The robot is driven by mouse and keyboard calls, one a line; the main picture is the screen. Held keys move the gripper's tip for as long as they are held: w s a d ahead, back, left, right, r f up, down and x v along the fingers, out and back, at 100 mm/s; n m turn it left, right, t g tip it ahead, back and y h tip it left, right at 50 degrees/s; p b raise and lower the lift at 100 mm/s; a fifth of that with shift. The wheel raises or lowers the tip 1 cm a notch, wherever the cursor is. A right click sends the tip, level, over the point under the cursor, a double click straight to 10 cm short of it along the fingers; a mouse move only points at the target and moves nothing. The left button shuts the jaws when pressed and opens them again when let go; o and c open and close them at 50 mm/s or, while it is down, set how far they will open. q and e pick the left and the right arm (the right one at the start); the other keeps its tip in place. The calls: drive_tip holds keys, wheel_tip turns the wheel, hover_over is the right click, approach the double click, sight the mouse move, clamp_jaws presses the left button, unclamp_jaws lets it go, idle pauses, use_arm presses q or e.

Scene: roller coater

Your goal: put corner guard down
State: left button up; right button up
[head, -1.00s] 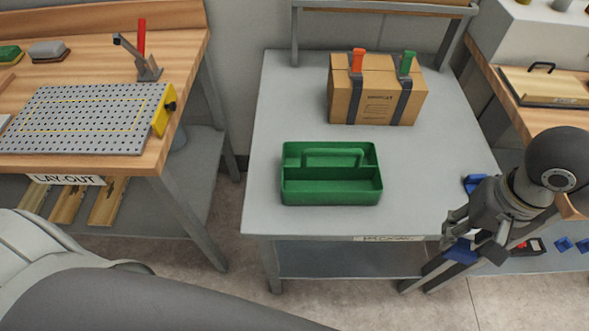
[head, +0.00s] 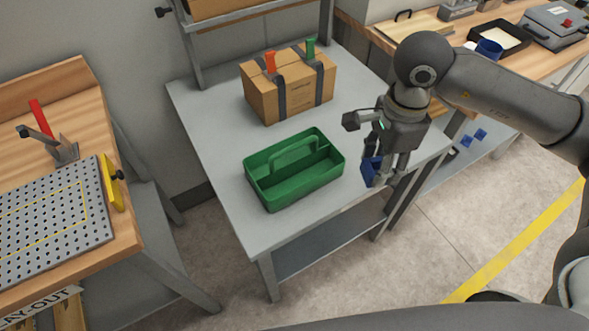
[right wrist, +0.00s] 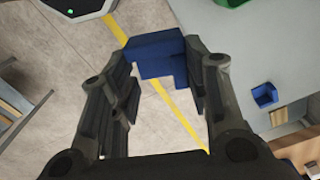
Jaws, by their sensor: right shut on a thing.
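My right gripper (head: 378,180) is shut on a blue corner guard (head: 371,170), beside the right end of the green tote and near the front right edge of the grey table (head: 225,200). In the right wrist view the held corner guard (right wrist: 158,55) is between the fingertips, with floor behind it and the table to its right. A second blue corner guard (right wrist: 264,95) lies on the table in that view; in the head view my right arm seems to hide it. My left gripper is not in view.
The green tote (head: 295,170) stands on the table, with a strapped cardboard box (head: 290,85) behind it. A wooden bench with a perforated plate (head: 50,215) is at the left. Small blue pieces (head: 473,137) lie on a shelf at the right.

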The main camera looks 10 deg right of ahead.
drive_tip(key=m, duration=0.1)
drive_tip(key=r+m, duration=0.1)
drive_tip(key=m, duration=0.1)
drive_tip(key=d+m, duration=0.1)
drive_tip(key=shift+w+r+p, duration=0.2)
drive_tip(key=shift+r+p, duration=0.15)
drive_tip(key=shift+p, duration=0.05)
drive_tip(key=m, duration=0.2)
drive_tip(key=d+r+m+p, duration=0.1)
drive_tip(key=m, duration=0.1)
drive_tip(key=shift+w+r, duration=0.15)
use_arm(q)
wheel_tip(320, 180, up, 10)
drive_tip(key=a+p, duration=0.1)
drive_tip(key=p, duration=0.7)
use_arm(e)
drive_tip(key=w+a+f+m, duration=0.2)
drive_tip(key=w+f, duration=0.1)
drive_tip(key=w+a+f+m, duration=0.2)
drive_tip(key=w+a+f, duration=0.1)
drive_tip(key=w+f, duration=0.1)
drive_tip(key=w+a+f+m, duration=0.2)
drive_tip(key=w+f, duration=0.2)
drive_tip(key=shift+w+a+f, duration=0.15)
drive_tip(key=shift+w+f, duration=0.1)
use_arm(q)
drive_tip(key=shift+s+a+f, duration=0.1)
use_arm(e)
drive_tip(key=shift+f, duration=0.15)
